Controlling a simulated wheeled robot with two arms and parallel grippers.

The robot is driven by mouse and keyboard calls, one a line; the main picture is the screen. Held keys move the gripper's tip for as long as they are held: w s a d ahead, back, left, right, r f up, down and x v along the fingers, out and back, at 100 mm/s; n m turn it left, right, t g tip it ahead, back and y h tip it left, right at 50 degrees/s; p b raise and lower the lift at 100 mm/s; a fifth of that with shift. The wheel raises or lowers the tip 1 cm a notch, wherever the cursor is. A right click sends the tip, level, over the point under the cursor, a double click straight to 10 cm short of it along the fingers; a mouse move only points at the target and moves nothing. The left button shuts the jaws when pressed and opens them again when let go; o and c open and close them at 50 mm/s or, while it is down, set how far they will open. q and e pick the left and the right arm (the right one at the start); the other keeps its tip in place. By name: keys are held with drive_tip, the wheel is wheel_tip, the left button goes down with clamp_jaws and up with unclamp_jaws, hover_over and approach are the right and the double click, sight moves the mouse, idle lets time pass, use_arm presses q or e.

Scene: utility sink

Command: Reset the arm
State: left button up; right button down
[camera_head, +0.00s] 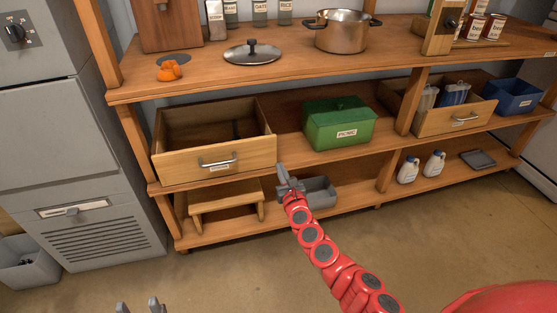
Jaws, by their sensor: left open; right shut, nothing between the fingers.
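My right arm (322,250) is red and reaches up from the lower right. Its gripper (285,177) is shut and empty, in front of the shelving between the open wooden drawer (214,165) and the green box (340,125). It overlaps the left end of a grey bin (322,192) on the bottom shelf; I cannot tell whether they touch. My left gripper (138,306) shows only as two grey fingertips at the bottom edge, apart and open with nothing between them. The rest of my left arm is out of view.
The top shelf holds a pot (342,31), a lid (252,52) and an orange item (170,71). A second open drawer (455,116) is at right. A wooden stool (226,194) and white bottles (408,169) stand low. The floor (220,275) in front is clear.

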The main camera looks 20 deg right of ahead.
drive_tip(key=shift+s+f, duration=0.1)
drive_tip(key=shift+s, duration=0.3)
